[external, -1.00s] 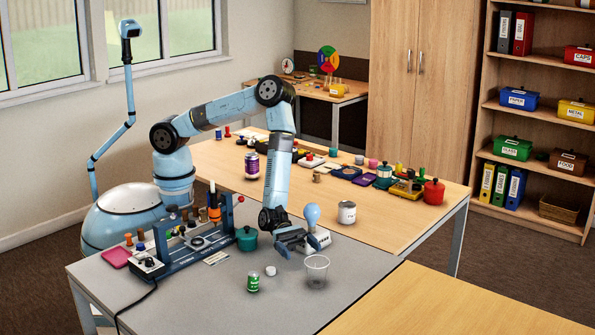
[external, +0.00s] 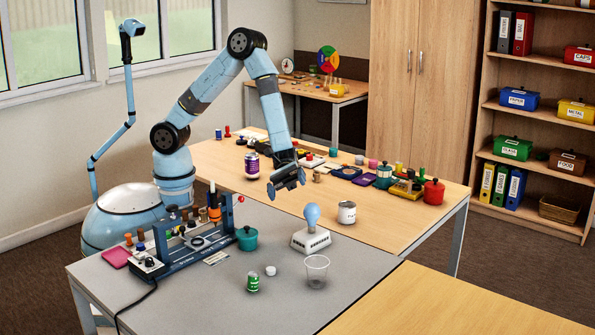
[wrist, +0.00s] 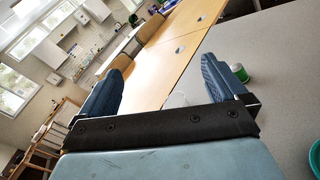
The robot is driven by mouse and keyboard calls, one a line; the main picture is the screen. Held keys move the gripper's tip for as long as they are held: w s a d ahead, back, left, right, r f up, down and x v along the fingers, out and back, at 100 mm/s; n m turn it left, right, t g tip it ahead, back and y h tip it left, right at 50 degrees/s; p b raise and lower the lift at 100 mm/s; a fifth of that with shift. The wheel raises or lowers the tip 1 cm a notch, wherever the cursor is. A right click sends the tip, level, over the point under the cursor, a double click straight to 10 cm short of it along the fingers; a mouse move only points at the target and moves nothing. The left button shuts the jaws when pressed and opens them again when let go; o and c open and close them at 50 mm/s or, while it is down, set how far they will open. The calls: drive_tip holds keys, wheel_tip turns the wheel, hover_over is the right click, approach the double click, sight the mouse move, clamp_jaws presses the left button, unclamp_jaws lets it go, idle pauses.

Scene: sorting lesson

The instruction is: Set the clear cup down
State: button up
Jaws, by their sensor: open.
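The clear cup (external: 317,272) stands upright on the grey table top (external: 215,300), near its right edge, with nothing holding it. In the wrist view the clear cup (wrist: 176,100) shows faintly beyond my fingers, partly hidden by the gripper's dark bar. My gripper (external: 287,182) is open and empty, raised well above the tables, up and to the left of the cup. In the wrist view the two blue fingers of my gripper (wrist: 165,88) stand wide apart with nothing between them.
A green can (external: 253,282) and a small white lid (external: 270,270) stand left of the cup. A blue bulb on a white base (external: 311,238) stands behind it. A teal pot (external: 247,239) and a blue rack (external: 190,250) are further left. The wooden table in front is bare.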

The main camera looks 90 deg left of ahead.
drive_tip(key=s+a+r+m+g+y, duration=0.1)
drive_tip(key=s+a+r+m+y, duration=0.3)
drive_tip(key=a, duration=0.4)
drive_tip(key=s+a+r+m+g+y, duration=0.1)
drive_tip(key=s+a+r+m+y, duration=0.1)
drive_tip(key=s+a+r+m, duration=0.4)
drive_tip(key=s+a+r+t+y, duration=0.3)
drive_tip(key=a+y, duration=0.1)
drive_tip(key=a, duration=0.8)
drive_tip(key=s+a+r+m+t+y, duration=0.1)
drive_tip(key=s+a+r+t+y, duration=0.1)
drive_tip(key=a, duration=1)
drive_tip(key=s+a+r+t+y, duration=0.3)
drive_tip(key=s+a+r+y, duration=0.1)
drive_tip(key=a, duration=0.9)
drive_tip(key=shift+s+r+m+t+y, duration=0.15)
drive_tip(key=shift+s+m+t+y, duration=0.2)
drive_tip(key=shift+s+y, duration=0.7)
drive_tip(key=shift+s, duration=0.1)
